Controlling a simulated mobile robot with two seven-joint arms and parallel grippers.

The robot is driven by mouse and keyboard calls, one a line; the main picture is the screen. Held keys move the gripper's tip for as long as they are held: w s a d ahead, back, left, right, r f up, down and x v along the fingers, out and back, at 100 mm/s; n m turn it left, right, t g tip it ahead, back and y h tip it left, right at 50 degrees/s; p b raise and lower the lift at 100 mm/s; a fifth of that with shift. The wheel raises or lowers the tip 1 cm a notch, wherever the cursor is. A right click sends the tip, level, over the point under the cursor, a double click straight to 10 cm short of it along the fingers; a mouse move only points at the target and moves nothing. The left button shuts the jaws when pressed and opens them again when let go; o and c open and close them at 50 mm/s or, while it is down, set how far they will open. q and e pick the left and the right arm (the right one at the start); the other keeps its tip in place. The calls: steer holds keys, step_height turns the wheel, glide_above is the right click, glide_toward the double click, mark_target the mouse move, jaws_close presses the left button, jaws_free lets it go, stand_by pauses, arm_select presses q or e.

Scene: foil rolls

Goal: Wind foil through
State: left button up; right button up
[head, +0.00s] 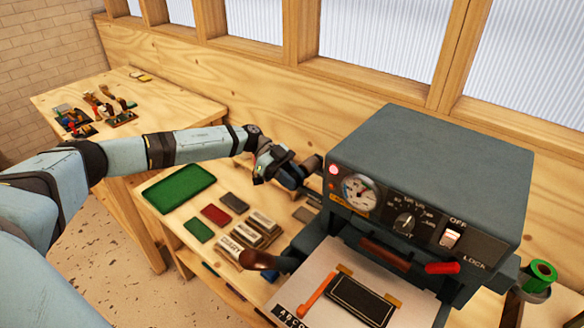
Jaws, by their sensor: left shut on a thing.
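The dark grey foil press (430,135) stands on the bench at the right, its front panel carrying a gauge (357,193), a dial and an OFF switch. My left gripper (299,176) is at the press's left side, shut on a dark knob (313,164) that sticks out there. The gripper hides part of the knob, and the contact is small in view. A green foil roll (541,274) stands in a dark holder at the press's right. No foil strip can be made out clearly. My right gripper is not in view.
A white bed (340,270) with a black plate (361,300) and orange clamps lies in front of the press. A brown handle (258,260) sticks out left. A green tray (179,187) and several blocks cover the bench. Another table (150,110) holds small tools.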

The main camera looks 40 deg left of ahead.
arm_select(q)
steer(key=shift+d+r+y+p, duration=0.1)
steer(key=shift+r+y+p, duration=0.15)
steer(key=shift+y+p, duration=0.55)
steer(key=shift+f+y, duration=0.1)
steer(key=shift+y, duration=0.6)
steer(key=y, duration=0.3)
steer(key=shift+d+f+t+y, duration=0.2)
steer(key=shift+f+t+y, duration=0.05)
steer(key=shift+t+y, duration=0.05)
steer(key=y, duration=0.2)
steer(key=shift+d+f+y, duration=0.1)
steer(key=shift+f+y, duration=0.05)
steer(key=shift+y, duration=0.15)
steer(key=y, duration=0.2)
steer(key=shift+f+y, duration=0.2)
steer(key=shift+y, duration=0.1)
steer(key=y+b, duration=0.1)
steer(key=y, duration=0.1)
steer(key=shift+f+y, duration=0.15)
steer(key=shift+y, duration=0.15)
steer(key=shift+t+y, duration=0.3)
steer(key=shift+y, duration=0.2)
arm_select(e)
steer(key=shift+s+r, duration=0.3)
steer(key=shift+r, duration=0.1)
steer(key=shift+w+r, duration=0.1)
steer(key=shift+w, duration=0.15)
